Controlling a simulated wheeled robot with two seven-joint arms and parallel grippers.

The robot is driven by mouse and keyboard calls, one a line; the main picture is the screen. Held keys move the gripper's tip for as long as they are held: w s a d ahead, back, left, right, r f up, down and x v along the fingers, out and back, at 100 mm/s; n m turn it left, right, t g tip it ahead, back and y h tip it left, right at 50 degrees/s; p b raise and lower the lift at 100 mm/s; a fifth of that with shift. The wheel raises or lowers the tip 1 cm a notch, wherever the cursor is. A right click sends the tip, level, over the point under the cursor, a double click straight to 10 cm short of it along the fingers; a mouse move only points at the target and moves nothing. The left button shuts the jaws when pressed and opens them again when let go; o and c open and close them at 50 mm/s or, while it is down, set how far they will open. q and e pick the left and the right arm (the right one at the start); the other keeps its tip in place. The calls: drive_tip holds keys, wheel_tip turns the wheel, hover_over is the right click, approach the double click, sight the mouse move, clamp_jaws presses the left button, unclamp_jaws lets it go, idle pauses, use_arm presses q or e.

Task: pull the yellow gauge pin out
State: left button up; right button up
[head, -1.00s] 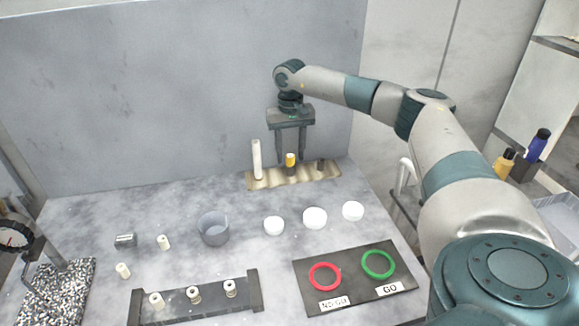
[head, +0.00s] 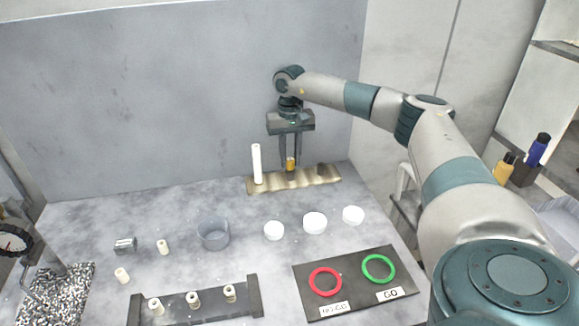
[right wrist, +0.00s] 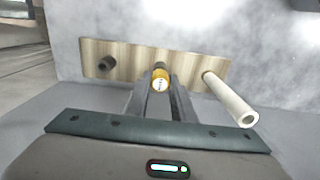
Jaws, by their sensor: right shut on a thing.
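The yellow gauge pin (head: 291,164) stands upright at the middle of the wooden pin rack (head: 319,178) at the back of the table. It also shows in the right wrist view (right wrist: 160,80), between the fingers. My right gripper (head: 290,162) points down over the rack and is shut on the yellow pin near its top. The pin's lower end is at the rack; I cannot tell how deep it sits. My left gripper is not in view.
A tall white pin (head: 257,164) stands close on the left in the rack, and a short dark pin (head: 321,168) on the right. White round pots (head: 315,223), a grey cup (head: 213,234) and a plate with red and green rings (head: 351,298) lie in front.

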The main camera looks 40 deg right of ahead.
drive_tip(key=shift+r+p, duration=1.85)
drive_tip(key=shift+r, duration=1.25)
